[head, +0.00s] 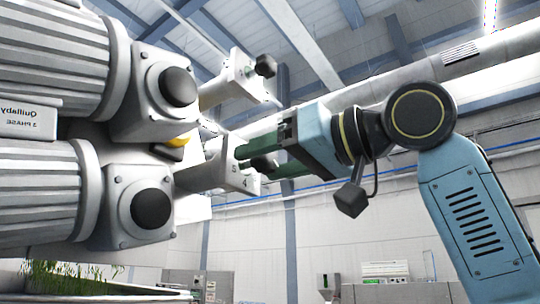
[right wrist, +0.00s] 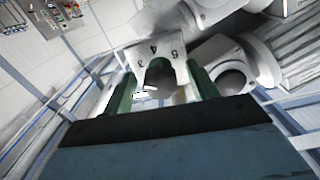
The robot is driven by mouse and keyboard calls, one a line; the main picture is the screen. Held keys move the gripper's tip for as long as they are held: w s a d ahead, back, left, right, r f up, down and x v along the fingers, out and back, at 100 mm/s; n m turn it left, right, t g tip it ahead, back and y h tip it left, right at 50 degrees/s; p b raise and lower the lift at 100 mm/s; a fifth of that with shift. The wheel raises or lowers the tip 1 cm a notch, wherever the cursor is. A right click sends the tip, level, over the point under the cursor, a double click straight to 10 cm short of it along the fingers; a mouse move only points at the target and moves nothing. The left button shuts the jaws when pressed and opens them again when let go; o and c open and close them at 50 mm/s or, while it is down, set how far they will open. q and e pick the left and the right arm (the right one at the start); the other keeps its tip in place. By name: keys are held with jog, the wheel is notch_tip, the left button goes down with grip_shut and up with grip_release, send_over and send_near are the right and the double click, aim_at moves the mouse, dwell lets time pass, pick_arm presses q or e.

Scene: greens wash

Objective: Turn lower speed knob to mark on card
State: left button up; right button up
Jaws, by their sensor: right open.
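The lower speed knob (head: 262,164) is dark and sits on a pale dial plate (head: 228,176) with numbers on its edge. The right wrist view shows this plate (right wrist: 141,61) with 3, 4 and 5, and the dark knob (right wrist: 158,74) in front of it. My right gripper (head: 250,160) is open, with its green fingers on either side of the lower knob; they also show in the right wrist view (right wrist: 163,78). I cannot tell whether the fingers touch the knob. The knob's pointer and the card are not clear. My left gripper is out of view.
The upper knob (head: 265,66) stands out from its own pale housing above. Two ribbed motors (head: 45,60) with dark round caps fill the left side. A yellow part (head: 178,142) lies between them. Greens (head: 70,275) show low at the left.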

jog(key=c, duration=1)
jog(key=n+p, duration=0.2)
jog(key=shift+w+d+r+n, duration=0.1)
jog(key=shift+r+n, duration=0.05)
jog(key=shift+n, duration=0.15)
jog(key=n+p, duration=0.2)
jog(key=n, duration=0.1)
jog(key=shift+n+p, duration=0.35)
jog(key=shift+n, duration=0.05)
jog(key=n+p, duration=0.4)
jog(key=n, duration=0.1)
jog(key=shift+n, duration=0.3)
